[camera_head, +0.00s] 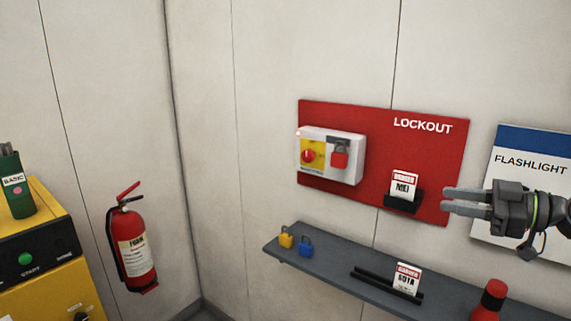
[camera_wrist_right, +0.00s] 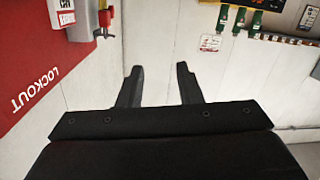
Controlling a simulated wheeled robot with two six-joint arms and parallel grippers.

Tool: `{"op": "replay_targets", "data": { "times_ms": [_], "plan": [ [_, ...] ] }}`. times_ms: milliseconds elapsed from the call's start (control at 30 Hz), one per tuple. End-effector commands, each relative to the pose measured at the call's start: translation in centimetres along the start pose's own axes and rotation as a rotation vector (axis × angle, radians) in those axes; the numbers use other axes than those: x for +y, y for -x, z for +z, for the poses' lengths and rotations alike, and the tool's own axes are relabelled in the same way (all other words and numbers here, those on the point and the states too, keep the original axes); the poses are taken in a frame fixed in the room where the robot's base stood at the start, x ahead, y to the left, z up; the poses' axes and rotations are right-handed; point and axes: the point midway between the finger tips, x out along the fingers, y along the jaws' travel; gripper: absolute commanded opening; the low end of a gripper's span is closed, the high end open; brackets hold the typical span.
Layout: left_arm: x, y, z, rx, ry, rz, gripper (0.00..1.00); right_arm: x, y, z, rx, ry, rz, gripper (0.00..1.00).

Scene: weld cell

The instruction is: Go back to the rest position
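My right gripper (camera_head: 464,202) comes in from the right in the head view, in front of the right edge of the red lockout board (camera_head: 432,150). Its two fingers are apart with nothing between them. The wrist view shows the same open, empty fingers (camera_wrist_right: 158,88) against the pale wall. My left gripper is not in either view. On the board, a switch box (camera_head: 343,172) carries a red padlock (camera_head: 339,159), and a tag marked NEI (camera_head: 403,185) stands in a black holder (camera_head: 402,203).
A grey shelf (camera_head: 335,262) below the board holds a yellow padlock (camera_head: 286,237), a blue padlock (camera_head: 305,246), a tag (camera_head: 407,279) and a red object (camera_head: 490,300). A flashlight sign (camera_head: 530,140) hangs behind my right gripper. A fire extinguisher (camera_head: 134,242) and yellow machine (camera_head: 50,285) are left.

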Motion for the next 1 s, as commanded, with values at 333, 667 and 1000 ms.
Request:
{"op": "replay_targets", "data": {
  "times_ms": [333, 667, 1000],
  "plan": [
    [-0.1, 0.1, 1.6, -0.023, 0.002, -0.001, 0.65, -2.1, -1.7, 3.7, 0.404, 0.048, 0.337, 0.32],
    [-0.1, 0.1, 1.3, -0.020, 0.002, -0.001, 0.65, -3.4, 2.8, 13.4, 0.339, -0.088, 0.925, 0.32],
    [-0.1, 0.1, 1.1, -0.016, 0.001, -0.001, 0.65, -12.8, 8.9, 28.2, -0.277, -0.366, 1.286, 0.32]
  ]
}}
